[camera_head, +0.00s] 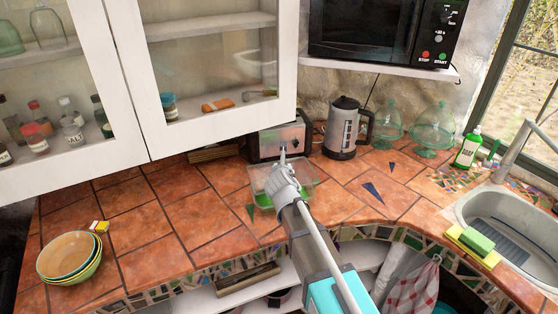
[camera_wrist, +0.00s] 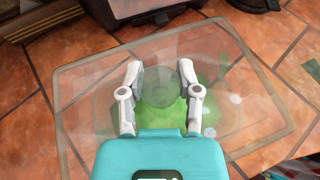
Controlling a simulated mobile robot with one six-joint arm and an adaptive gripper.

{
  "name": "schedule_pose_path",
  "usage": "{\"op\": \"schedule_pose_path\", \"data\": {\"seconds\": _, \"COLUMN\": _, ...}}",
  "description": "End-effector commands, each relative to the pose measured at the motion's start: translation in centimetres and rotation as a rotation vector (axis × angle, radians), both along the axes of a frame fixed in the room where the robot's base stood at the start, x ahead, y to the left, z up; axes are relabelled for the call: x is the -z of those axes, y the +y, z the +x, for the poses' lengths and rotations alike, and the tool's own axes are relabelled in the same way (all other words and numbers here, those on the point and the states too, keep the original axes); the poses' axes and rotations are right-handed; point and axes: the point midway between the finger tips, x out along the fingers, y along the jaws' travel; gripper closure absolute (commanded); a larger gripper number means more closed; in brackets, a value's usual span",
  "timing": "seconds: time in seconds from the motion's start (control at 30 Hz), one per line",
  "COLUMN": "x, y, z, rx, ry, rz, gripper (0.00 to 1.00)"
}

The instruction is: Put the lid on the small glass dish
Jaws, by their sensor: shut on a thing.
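My gripper (camera_head: 283,164) reaches down over the tiled counter beside the toaster. In the wrist view, its two fingers (camera_wrist: 160,68) are spaced apart, shut on the clear glass lid (camera_wrist: 82,78). The lid is a wide rounded rectangle spreading out beneath the fingers; its grasped part is hard to see through the glass. The small glass dish (camera_head: 264,201), with green in it, shows below the gripper in the head view. Its green (camera_wrist: 165,112) shows through the lid in the wrist view. Whether lid and dish touch is unclear.
The toaster (camera_head: 268,140) and kettle (camera_head: 342,128) stand close behind. Glass domes (camera_head: 433,132) stand back right, near the sink (camera_head: 505,215). Stacked bowls (camera_head: 62,270) sit at the left. White cabinets (camera_head: 205,60) hang above. The counter's left middle is mostly clear.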

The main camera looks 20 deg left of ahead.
Motion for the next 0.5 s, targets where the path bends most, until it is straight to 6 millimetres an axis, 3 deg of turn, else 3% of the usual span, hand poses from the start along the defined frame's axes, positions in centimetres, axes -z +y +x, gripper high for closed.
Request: {"op": "schedule_pose_path", "data": {"seconds": 0.5, "x": -0.1, "y": 1.1, "z": -0.5, "rx": -0.025, "ry": -0.001, "rz": 0.0, "gripper": 1.0}}
